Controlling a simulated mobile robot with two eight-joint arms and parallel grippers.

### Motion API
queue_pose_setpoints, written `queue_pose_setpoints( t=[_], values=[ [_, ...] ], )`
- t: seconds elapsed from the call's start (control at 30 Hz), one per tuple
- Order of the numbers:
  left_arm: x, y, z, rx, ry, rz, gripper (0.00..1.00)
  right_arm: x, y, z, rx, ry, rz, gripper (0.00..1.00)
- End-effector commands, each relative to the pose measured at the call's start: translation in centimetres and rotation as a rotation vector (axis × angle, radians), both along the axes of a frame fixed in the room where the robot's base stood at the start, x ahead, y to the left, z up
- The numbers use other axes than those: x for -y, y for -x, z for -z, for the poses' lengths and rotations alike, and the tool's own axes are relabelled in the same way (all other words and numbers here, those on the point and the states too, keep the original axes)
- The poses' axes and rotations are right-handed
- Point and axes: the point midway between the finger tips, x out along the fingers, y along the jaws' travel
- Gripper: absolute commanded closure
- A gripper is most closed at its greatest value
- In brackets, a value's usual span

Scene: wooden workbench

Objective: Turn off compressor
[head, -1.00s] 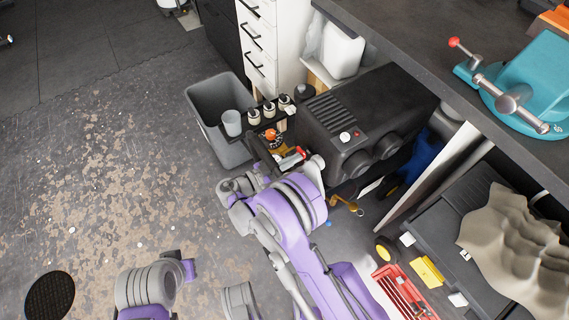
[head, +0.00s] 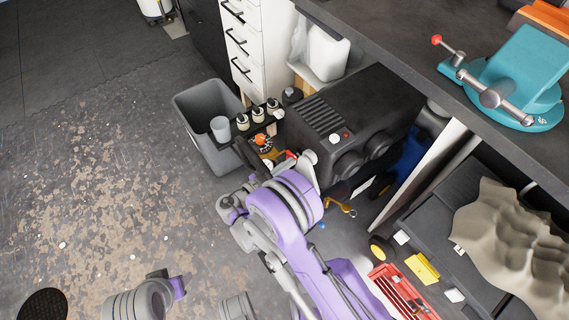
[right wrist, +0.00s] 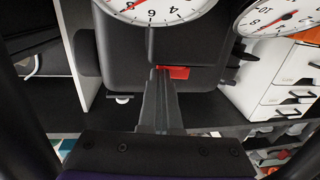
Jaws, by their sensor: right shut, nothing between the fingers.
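The compressor (head: 385,100) is a dark box under the bench in the head view, with a small red knob and a white knob on top. In the right wrist view its dark front (right wrist: 120,55) carries two white dials (right wrist: 155,5) and a red switch (right wrist: 174,72). My right gripper (right wrist: 163,72) is shut and empty, its fingertips in front of the red switch and overlapping its left part. Whether they touch it is unclear. In the head view my right arm reaches the compressor's near left side and hides the fingertips. My left gripper is not in view.
A grey bin (head: 190,105) and a rack of small bottles (head: 257,114) stand left of the compressor. White drawers (head: 240,45) are behind. A teal vise (head: 515,75) is on the bench (head: 400,30). A red tray (head: 398,290) lies at lower right. The floor at left is mostly clear.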

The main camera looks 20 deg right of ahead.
Motion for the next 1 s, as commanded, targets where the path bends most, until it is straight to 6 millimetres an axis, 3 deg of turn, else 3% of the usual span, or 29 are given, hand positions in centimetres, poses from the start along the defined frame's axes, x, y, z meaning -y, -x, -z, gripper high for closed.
queue_pose_setpoints(
  t=[0.57,0.73,1.0],
  values=[
    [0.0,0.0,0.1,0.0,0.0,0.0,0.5,0.3,0.3,0.0,0.0,0.0,0.001,1.0],
    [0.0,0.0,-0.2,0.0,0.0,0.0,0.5,-1.5,1.1,-0.1,0.0,0.0,-0.002,1.0],
    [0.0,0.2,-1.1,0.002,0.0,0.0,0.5,-6.6,3.3,-0.1,0.0,0.0,-0.002,1.0]
  ],
)
